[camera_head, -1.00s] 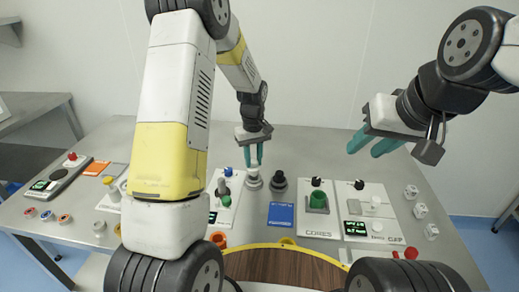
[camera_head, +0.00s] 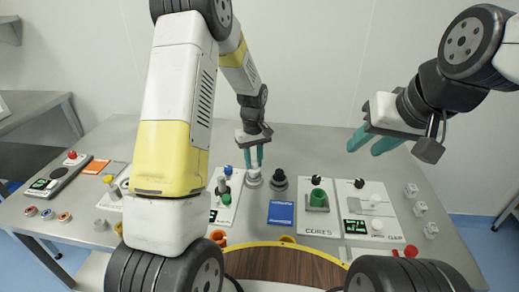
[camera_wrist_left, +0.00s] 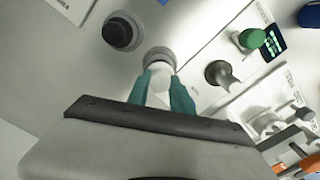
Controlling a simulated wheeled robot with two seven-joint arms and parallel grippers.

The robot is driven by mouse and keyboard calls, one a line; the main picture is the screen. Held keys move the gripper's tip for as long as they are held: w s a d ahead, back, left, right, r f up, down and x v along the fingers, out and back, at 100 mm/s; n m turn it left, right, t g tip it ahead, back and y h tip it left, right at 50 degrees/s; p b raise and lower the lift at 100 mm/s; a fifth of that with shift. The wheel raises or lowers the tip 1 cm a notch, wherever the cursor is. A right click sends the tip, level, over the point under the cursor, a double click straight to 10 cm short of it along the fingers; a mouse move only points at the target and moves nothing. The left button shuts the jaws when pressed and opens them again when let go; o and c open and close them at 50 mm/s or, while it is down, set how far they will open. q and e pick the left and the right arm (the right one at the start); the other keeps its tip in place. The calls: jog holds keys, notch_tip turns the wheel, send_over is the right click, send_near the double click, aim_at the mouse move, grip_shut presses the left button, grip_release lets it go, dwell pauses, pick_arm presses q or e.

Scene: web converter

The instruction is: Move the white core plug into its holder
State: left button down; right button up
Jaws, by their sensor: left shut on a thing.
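My left gripper (camera_head: 253,160) points down at the back middle of the table. Its teal fingers are shut on the white core plug, which shows between them in the left wrist view (camera_wrist_left: 159,80). A grey round piece (camera_head: 254,181) is right at the plug's lower end; it also shows as a grey ring in the left wrist view (camera_wrist_left: 160,55). I cannot tell whether the plug is fully seated in it. A black round plug or holder (camera_head: 278,179) stands just to the right. My right gripper (camera_head: 368,141) is open and empty, raised above the table's right side.
A blue card (camera_head: 281,212) lies in front. The CORES board (camera_head: 318,222) holds a green core (camera_head: 318,199), with another panel (camera_head: 372,215) beside it. White cubes (camera_head: 420,209) line the right. A board with a green-topped piece (camera_head: 224,200) stands left of the plug.

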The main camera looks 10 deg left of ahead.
pick_arm(q)
jog(key=shift+f, duration=1.45)
dwell(0.4)
jog(key=c, duration=1.1)
grip_release()
jog(key=shift+o, duration=0.2)
